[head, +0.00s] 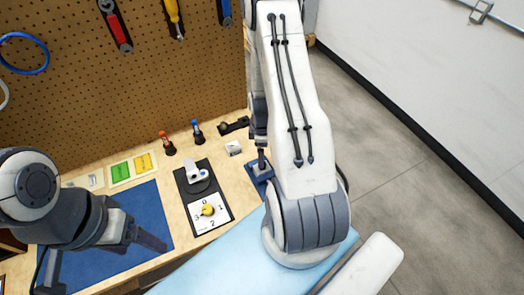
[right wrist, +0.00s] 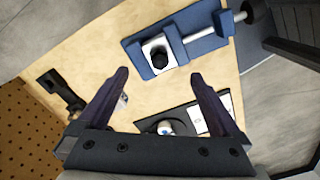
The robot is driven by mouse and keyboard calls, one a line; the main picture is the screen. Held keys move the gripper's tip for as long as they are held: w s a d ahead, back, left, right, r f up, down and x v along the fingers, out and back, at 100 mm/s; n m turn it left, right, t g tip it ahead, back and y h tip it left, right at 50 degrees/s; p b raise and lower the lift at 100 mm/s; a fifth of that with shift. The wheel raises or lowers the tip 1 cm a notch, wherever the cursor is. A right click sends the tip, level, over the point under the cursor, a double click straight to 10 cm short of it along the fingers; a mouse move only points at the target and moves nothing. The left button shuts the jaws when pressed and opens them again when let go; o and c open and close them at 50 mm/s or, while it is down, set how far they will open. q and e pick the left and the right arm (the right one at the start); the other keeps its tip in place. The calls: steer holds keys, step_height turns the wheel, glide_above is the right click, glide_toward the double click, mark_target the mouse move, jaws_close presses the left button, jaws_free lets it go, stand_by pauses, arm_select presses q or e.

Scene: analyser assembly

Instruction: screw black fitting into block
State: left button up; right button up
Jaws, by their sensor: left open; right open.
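In the right wrist view a pale block (right wrist: 158,57) sits in the jaws of a blue vise (right wrist: 205,42). A dark round spot shows on the block's top; I cannot tell whether it is the black fitting or a hole. My right gripper (right wrist: 158,76) is open and empty, its fingers spread above the table with the vise beyond the tips. In the head view my right arm covers most of the vise (head: 259,172) and the block. My left gripper (head: 106,262) is open and empty over the blue mat (head: 150,208) at the left.
A black board (head: 181,181) holds a white device (head: 196,171) and a numbered dial with a yellow knob (head: 208,210). Orange (head: 166,143) and blue (head: 197,131) drivers stand behind it. A black tool (head: 234,125) lies near the pegboard (head: 150,90).

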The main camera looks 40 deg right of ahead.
steer(key=shift+n, duration=0.7)
steer(key=c, duration=0.4)
steer(key=w+b, duration=0.1)
steer(key=b, duration=0.3)
steer(key=d+b, duration=0.1)
steer(key=b, duration=0.4)
steer(key=shift+w+f, duration=0.15)
steer(key=shift+w, duration=0.25)
steer(key=shift+c, duration=0.2)
steer(key=r+b, duration=0.1)
steer(key=b, duration=0.2)
steer(key=s+r+b, duration=0.1)
steer(key=b, duration=0.2)
steer(key=r+b, duration=0.1)
steer(key=b, duration=0.2)
steer(key=shift+s+a+r+b, duration=0.1)
steer(key=shift+s+a+b, duration=0.1)
steer(key=shift+a+b, duration=0.15)
steer(key=shift+s+a+r, duration=0.15)
steer(key=shift+s+r, duration=0.05)
steer(key=shift+r, duration=0.05)
step_height(320, 180, down, 10)
steer(key=shift+f+b, duration=0.1)
steer(key=shift+b, duration=0.3)
steer(key=shift+c, duration=0.4)
